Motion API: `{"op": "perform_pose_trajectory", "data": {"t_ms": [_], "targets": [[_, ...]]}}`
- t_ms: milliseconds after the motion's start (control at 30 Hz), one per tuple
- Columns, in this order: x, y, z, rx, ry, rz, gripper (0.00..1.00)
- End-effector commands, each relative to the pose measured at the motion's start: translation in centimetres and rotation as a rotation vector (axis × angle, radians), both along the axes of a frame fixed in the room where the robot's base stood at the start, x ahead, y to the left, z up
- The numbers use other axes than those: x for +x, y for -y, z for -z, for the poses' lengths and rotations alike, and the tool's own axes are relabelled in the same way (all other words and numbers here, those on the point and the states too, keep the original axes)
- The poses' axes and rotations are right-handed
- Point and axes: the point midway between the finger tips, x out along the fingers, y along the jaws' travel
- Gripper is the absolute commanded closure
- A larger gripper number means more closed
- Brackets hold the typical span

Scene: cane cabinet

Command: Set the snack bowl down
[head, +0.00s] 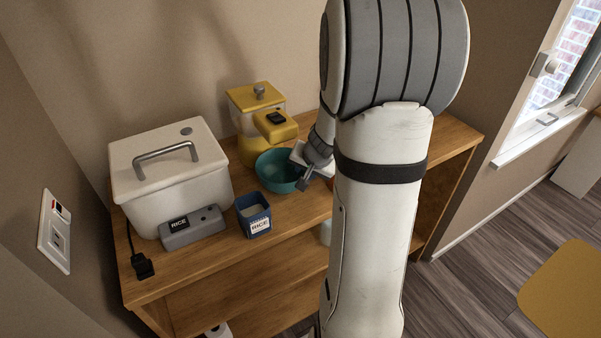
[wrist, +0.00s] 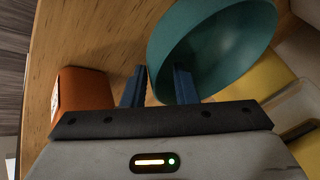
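The snack bowl, a teal round bowl (head: 270,173), is over the cabinet top in front of the yellow machine in the head view. I cannot tell whether its base touches the wood. My gripper (head: 303,184) is at the bowl's right rim. In the wrist view the bowl (wrist: 225,45) fills the upper middle. My gripper's two blue fingers (wrist: 159,80) stand a little apart at the bowl's near edge, one beside its left side and one overlapping it. Whether they pinch the wall is not clear.
A white lidded box (head: 170,180), a grey rice-labelled device (head: 192,228) and a blue rice tin (head: 253,215) stand to the left. The yellow machine (head: 275,124) is close behind the bowl. An orange box (wrist: 82,92) is near my fingers. Bare wood (wrist: 100,35) lies left of the bowl.

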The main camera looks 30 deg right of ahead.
Motion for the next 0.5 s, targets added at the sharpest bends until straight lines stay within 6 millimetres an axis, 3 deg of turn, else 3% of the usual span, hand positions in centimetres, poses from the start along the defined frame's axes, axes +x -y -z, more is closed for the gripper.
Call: {"op": "perform_pose_trajectory", "data": {"t_ms": [33, 200, 500], "targets": [[-0.6, 0.1, -1.6, -0.003, 0.005, 0.002, 0.74], [-2.5, 0.0, -4.9, -0.003, 0.004, 0.001, 0.74], [-4.6, -0.1, -8.1, -0.001, 0.003, 0.001, 0.74]]}}
